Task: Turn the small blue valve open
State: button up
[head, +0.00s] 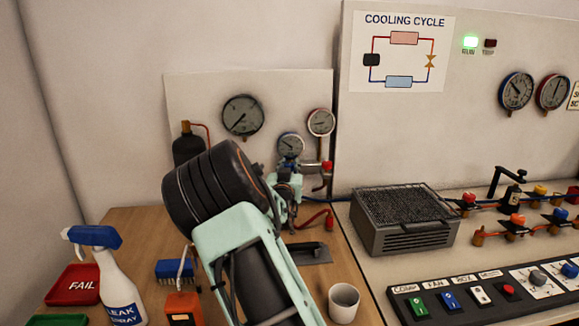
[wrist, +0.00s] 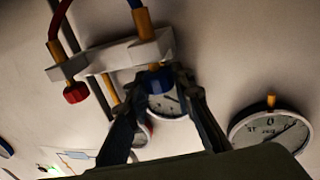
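The small blue valve (wrist: 157,79) is a blue knob on a yellow stem, on the pale manifold block (wrist: 112,57). In the wrist view my gripper (wrist: 160,82) has one finger on each side of the blue knob, and both fingertips look close against it. My gripper looks shut on the knob, though the contact is partly hidden. In the head view my gripper (head: 287,180) is at the manifold below the blue-rimmed gauge (head: 291,146).
A red knob (wrist: 75,92) is beside the blue one; it also shows in the head view (head: 327,167). A large gauge (head: 242,116) is on the panel. A grey mesh box (head: 405,218), white cup (head: 343,301), spray bottle (head: 112,275) and red FAIL tray (head: 73,285) stand around.

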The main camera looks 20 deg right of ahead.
grip_shut()
jog(key=shift+d+f+y+b, duration=0.15)
jog(key=shift+y+b, duration=0.15)
jog(key=shift+b, duration=0.5)
jog(key=shift+n+t+y+b, duration=0.4)
jog(key=shift+n+y+b, duration=0.2)
jog(key=shift+y+b, duration=0.2)
jog(key=shift+n+t+y+b, duration=0.3)
jog(key=shift+n+y+b, duration=0.85)
jog(key=shift+y, duration=0.35)
jog(key=shift+r+n+y, duration=0.25)
jog(key=shift+n+y, duration=0.2)
jog(key=shift+y, duration=0.35)
